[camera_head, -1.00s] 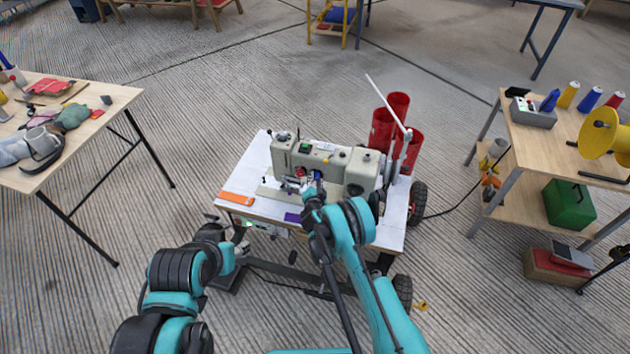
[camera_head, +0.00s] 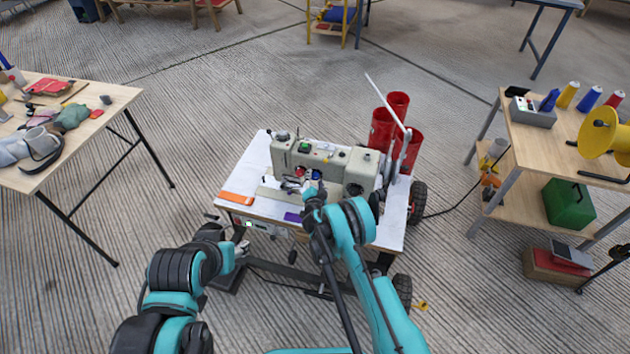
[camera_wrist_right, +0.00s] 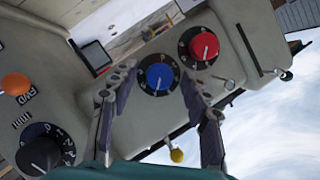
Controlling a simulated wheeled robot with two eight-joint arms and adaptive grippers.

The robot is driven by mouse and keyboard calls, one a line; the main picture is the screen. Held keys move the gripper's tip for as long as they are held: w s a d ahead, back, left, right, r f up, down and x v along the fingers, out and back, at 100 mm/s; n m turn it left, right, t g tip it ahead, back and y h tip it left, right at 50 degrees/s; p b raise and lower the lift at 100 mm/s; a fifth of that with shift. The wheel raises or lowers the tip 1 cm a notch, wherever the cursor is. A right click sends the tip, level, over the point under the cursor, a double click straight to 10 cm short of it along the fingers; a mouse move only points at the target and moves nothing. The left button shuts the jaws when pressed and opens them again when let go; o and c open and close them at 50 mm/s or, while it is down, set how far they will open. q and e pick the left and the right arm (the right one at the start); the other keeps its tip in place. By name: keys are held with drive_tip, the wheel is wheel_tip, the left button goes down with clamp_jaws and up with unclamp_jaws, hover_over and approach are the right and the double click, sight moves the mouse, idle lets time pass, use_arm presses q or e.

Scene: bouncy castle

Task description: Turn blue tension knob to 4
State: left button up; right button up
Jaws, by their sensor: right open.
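The blue tension knob (camera_wrist_right: 160,77) sits on a black numbered dial on the front of the cream sewing machine (camera_head: 345,165). Its pale pointer mark points downward in the right wrist view, but I cannot read which number it meets. My right gripper (camera_wrist_right: 159,74) is open, with one finger on each side of the blue knob in that view; no contact is clear. In the head view, my right gripper (camera_head: 302,184) is at the machine's front. My left gripper (camera_head: 240,250) is low at the sewing table's front left, small and partly hidden.
A red knob (camera_wrist_right: 203,46) is close beside the blue one. A black knob (camera_wrist_right: 40,152), an orange button (camera_wrist_right: 15,84) and a yellow-tipped part (camera_wrist_right: 177,155) are also near. The sewing table (camera_head: 258,165) holds an orange strip (camera_head: 237,198).

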wheel_tip(320, 180, up, 10)
drive_tip(key=shift+c, duration=1.4)
